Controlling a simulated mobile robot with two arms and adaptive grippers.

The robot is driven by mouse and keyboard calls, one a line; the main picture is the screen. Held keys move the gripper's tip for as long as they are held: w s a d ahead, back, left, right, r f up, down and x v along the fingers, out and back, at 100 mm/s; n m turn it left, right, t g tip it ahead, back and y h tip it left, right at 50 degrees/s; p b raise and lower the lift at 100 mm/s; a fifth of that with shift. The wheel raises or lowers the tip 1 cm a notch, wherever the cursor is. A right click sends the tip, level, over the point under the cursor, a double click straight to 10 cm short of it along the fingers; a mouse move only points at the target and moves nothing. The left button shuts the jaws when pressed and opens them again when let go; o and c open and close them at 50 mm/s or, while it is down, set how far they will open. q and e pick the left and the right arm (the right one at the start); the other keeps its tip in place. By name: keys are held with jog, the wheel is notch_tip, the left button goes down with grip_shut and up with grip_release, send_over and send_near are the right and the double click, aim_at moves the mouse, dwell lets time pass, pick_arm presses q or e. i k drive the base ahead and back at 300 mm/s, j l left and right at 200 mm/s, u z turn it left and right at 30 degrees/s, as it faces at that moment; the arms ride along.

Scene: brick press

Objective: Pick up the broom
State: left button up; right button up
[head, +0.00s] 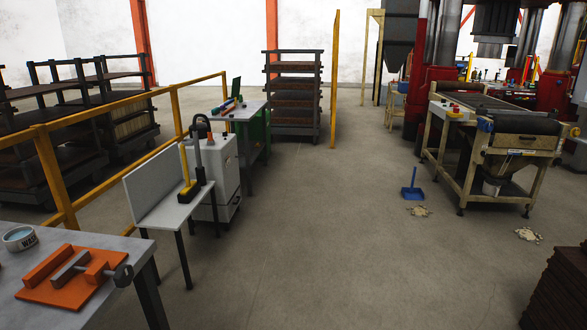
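A small broom-like tool with an upright yellow handle (184,168) and a dark base stands on the small grey table (160,206) at the left middle. A blue dustpan (411,191) with an upright handle sits on the floor at the right middle. Neither of my grippers shows in the head view.
Debris piles (418,211) (528,234) lie on the floor near the conveyor machine (500,135). A workbench (110,238) with an orange vise (72,275) stands front left, a yellow railing (110,104) behind it. A white cabinet (222,165) adjoins the small table. The middle floor is clear.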

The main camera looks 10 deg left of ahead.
aim_at(190, 186)
jog(key=i+l+u, duration=0.1)
jog(key=i, duration=1.5)
jog(key=i+u, duration=0.2)
jog(key=i, duration=0.35)
jog(key=i+u, duration=0.2)
jog(key=i, duration=0.35)
jog(key=i+l+u, duration=0.15)
jog(key=i, duration=0.4)
